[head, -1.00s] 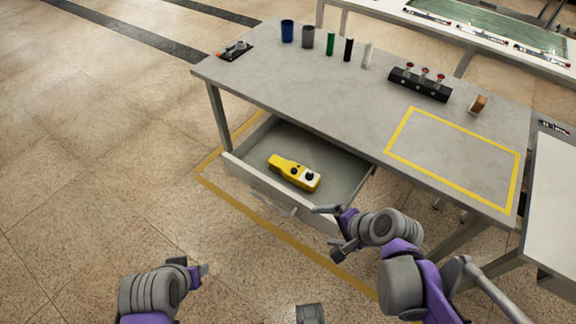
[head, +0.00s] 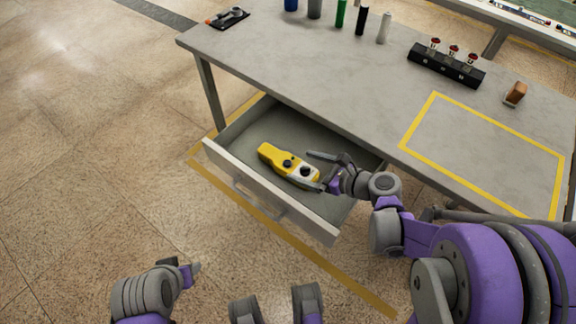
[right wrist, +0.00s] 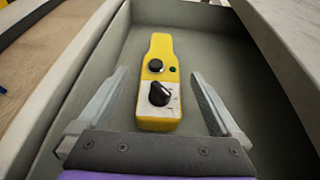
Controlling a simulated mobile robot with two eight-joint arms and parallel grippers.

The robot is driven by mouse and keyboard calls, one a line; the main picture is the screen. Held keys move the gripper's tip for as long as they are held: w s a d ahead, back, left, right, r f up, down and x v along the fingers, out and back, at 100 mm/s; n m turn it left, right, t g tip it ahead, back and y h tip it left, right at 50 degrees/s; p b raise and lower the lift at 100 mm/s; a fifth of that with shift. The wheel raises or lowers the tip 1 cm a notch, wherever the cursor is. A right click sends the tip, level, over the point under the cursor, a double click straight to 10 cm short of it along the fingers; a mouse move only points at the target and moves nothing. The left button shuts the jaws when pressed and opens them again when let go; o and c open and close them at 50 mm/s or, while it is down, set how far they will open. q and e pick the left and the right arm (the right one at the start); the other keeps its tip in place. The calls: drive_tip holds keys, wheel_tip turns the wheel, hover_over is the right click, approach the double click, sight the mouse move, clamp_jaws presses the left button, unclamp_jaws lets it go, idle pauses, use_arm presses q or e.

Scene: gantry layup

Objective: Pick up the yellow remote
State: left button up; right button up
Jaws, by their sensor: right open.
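The yellow remote (head: 287,165) lies in the open drawer (head: 240,140) under the table, with black knobs and a white panel at its near end. In the right wrist view the remote (right wrist: 160,85) lies lengthwise ahead, between the lines of the fingers. My right gripper (head: 318,172) is open at the white-panel end of the remote. In the right wrist view its two fingers (right wrist: 160,98) stand apart on either side of that end, and I cannot tell whether they touch it. My left gripper (head: 192,270) is low at the left, away from the drawer; its jaws are unclear.
The table (head: 330,75) stands above and behind the drawer. On it are several cylinders, a black block with red-topped pieces (head: 446,66), a brown item (head: 515,94) and a yellow outlined area (head: 480,150). The drawer walls surround the remote. Floor at left is clear.

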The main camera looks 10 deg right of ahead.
sight(291, 162)
drive_tip(key=b+x, duration=0.1)
drive_tip(key=x, duration=0.5)
drive_tip(key=shift+w+f, duration=0.1)
clamp_jaws()
idle(0.4)
